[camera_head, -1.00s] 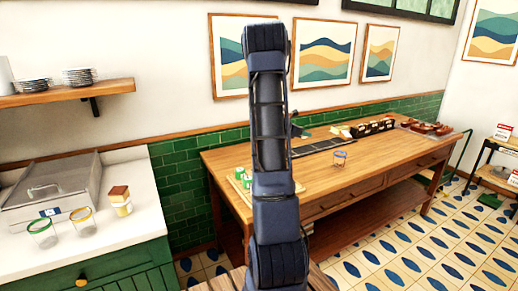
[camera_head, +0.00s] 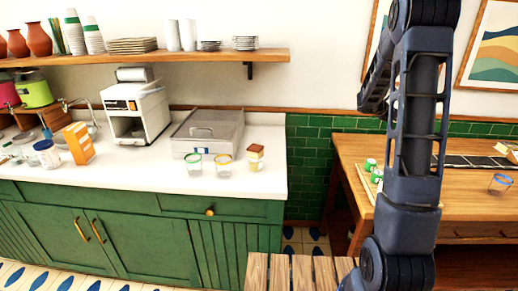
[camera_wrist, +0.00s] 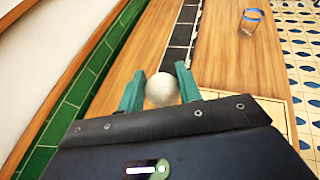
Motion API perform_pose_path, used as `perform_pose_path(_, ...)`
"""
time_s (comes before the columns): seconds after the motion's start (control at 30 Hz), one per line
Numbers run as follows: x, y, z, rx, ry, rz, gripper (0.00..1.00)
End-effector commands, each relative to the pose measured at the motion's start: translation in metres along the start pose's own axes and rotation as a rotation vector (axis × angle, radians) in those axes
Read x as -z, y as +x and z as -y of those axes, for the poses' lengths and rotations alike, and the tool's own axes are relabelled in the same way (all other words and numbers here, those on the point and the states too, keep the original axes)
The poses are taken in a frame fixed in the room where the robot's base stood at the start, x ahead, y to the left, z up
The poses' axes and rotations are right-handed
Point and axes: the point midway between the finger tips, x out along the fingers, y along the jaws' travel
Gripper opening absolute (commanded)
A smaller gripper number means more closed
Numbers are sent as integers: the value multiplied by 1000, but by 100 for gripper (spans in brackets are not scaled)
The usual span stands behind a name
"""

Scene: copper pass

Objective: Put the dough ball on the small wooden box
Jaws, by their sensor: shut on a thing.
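The dough ball (camera_wrist: 161,89) is a pale, round, speckled ball in the wrist view. My gripper (camera_wrist: 160,86) has its two green fingers shut on it, one on each side, above the wooden table (camera_wrist: 238,66). In the head view my arm stands at the right and the gripper itself cannot be made out. I cannot pick out the small wooden box for sure. A small block with a brown top and cream lower part (camera_head: 255,157) stands on the white counter (camera_head: 140,177). A slatted wooden top (camera_head: 296,274) shows at the bottom edge.
Two glasses, with a green rim (camera_head: 194,164) and a yellow rim (camera_head: 224,166), stand beside the block. A metal tray unit (camera_head: 207,132) and a white machine (camera_head: 137,110) are behind. A blue-rimmed glass (camera_wrist: 251,20) stands on the table. A shelf (camera_head: 150,59) hangs above the counter.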

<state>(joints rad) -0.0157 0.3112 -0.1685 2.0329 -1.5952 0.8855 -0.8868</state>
Motion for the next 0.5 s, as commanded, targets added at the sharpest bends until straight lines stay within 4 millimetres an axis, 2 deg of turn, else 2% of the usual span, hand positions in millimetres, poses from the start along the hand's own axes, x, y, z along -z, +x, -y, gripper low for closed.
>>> perform_pose_path(0.03, 3, -19, -15, -33, -12, 0, 12)
perform_pose_path(0.2, 15, -78, -56, -129, -52, -1, 12)
perform_pose_path(0.5, 40, -191, -113, -301, -123, -2, 12)
